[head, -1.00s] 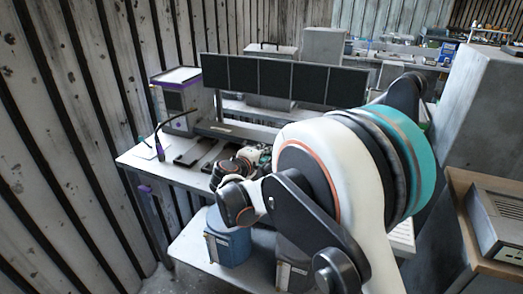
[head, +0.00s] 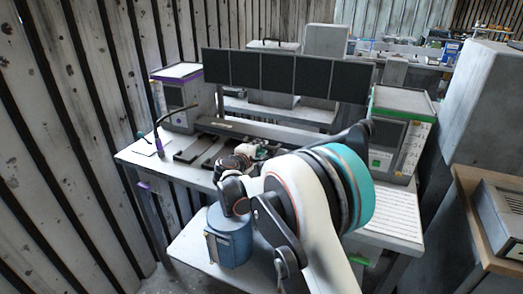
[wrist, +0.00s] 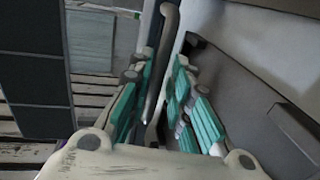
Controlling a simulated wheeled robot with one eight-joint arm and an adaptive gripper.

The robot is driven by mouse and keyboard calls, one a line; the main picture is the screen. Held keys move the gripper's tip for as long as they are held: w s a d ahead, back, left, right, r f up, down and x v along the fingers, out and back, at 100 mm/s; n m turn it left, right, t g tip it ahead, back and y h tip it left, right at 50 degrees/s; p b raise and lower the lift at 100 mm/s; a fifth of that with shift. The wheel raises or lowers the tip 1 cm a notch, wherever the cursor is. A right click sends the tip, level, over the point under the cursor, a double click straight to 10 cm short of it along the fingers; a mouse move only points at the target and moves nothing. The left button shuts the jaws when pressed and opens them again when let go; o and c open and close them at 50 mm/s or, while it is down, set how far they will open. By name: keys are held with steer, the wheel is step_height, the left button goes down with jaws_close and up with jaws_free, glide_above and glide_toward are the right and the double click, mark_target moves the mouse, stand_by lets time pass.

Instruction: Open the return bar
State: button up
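A long grey bar (head: 275,135), which looks like the return bar, runs across the bench below the dark panels in the head view. In the wrist view a grey-brown bar (wrist: 168,60) with a bent end runs down between my gripper's fingers. My gripper (wrist: 160,110) has teal and white finger pads standing apart on either side of this bar. I cannot tell whether either pad touches it. In the head view my gripper (head: 264,151) is low over the bench, partly hidden by my arm.
Dark panels (head: 285,75) stand behind the bar. A purple-trimmed box (head: 178,95) is at the left and a green-topped box (head: 400,135) at the right. The bench (head: 140,160) holds dark flat parts. A blue container (head: 230,240) stands on the lower shelf.

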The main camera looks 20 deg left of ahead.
mark_target(265, 139)
steer(key=shift+x, duration=1.25)
jaws_close()
